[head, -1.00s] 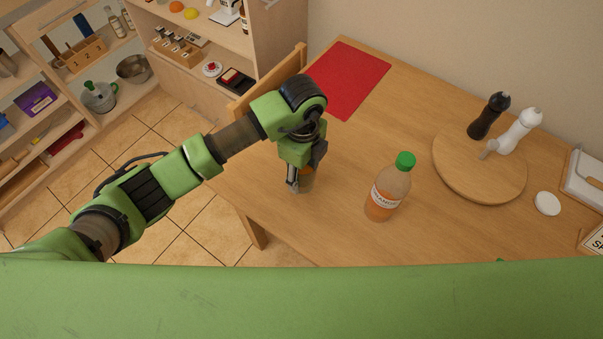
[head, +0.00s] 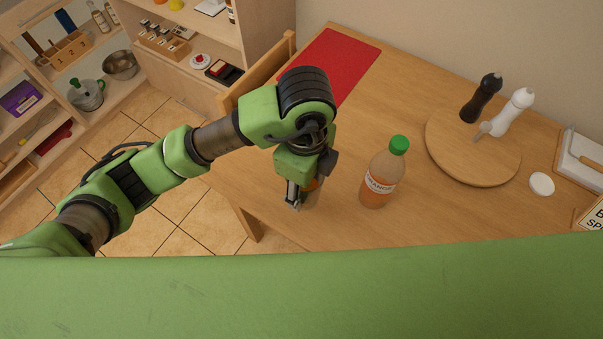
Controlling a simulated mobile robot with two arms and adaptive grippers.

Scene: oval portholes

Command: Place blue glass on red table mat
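My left gripper (head: 307,187) comes down from above near the table's front left edge. Its fingers are on either side of a small glass (head: 313,194) and appear shut on it. The gripper hides most of the glass, and its blue colour cannot be made out. I cannot tell clearly whether its base touches the table. The red table mat (head: 338,62) lies flat at the far left of the wooden table, beyond the gripper, and its visible part is empty. My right gripper is not in view.
An orange drink bottle (head: 383,176) with a green cap stands just right of the gripper. A round board (head: 465,150) holds a dark mill (head: 481,98) and a white mill (head: 513,113). A chair (head: 262,77) stands at the left edge. The table between bottle and mat is clear.

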